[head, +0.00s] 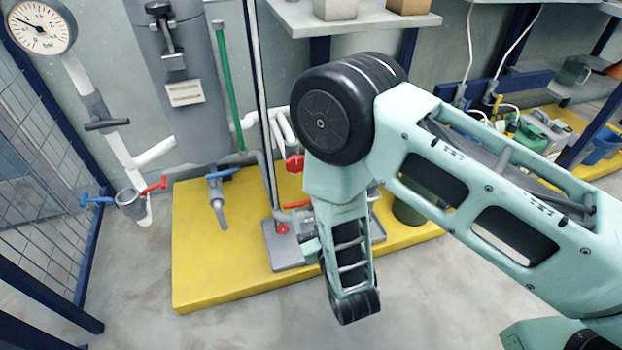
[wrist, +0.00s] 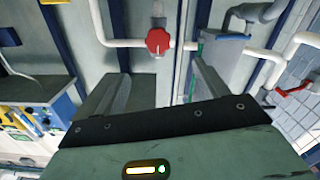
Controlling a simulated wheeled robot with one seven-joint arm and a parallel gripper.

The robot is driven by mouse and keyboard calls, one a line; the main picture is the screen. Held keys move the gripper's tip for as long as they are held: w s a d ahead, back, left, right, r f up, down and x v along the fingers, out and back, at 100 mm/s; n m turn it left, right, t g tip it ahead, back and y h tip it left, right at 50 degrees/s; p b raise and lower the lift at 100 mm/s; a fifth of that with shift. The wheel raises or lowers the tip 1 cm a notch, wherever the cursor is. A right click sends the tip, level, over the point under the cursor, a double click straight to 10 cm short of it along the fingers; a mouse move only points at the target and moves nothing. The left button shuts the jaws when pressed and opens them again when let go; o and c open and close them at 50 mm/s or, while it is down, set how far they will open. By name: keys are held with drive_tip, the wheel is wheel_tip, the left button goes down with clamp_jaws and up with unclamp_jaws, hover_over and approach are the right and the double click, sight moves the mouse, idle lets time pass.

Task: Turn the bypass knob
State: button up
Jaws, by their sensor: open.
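A red knob (head: 294,163) sits on white pipework behind the yellow platform and is partly covered by my arm in the head view. It looks like the bypass knob, though no label is readable. In the wrist view the red knob (wrist: 158,41) is on a white pipe, beyond the gap between my fingers and roughly centred on it. My gripper (wrist: 162,75) is open and empty, with its two fingers apart and not touching the knob. In the head view my gripper is mostly hidden behind my arm.
A yellow platform (head: 215,275) stands on the floor by the wall. A blue-handled valve (head: 222,173) is left of the knob. A red lever (head: 153,186) and a blue lever (head: 97,201) are farther left. A grey tank (head: 190,85) stands behind. The front floor is clear.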

sight(297, 167)
drive_tip(key=b+x, duration=0.1)
drive_tip(key=x, duration=0.4)
drive_tip(key=b+x, duration=0.2)
drive_tip(key=x, duration=0.4)
drive_tip(key=b+x, duration=0.2)
drive_tip(key=x, duration=0.4)
drive_tip(key=shift+d, duration=0.25)
drive_tip(key=c, duration=1)
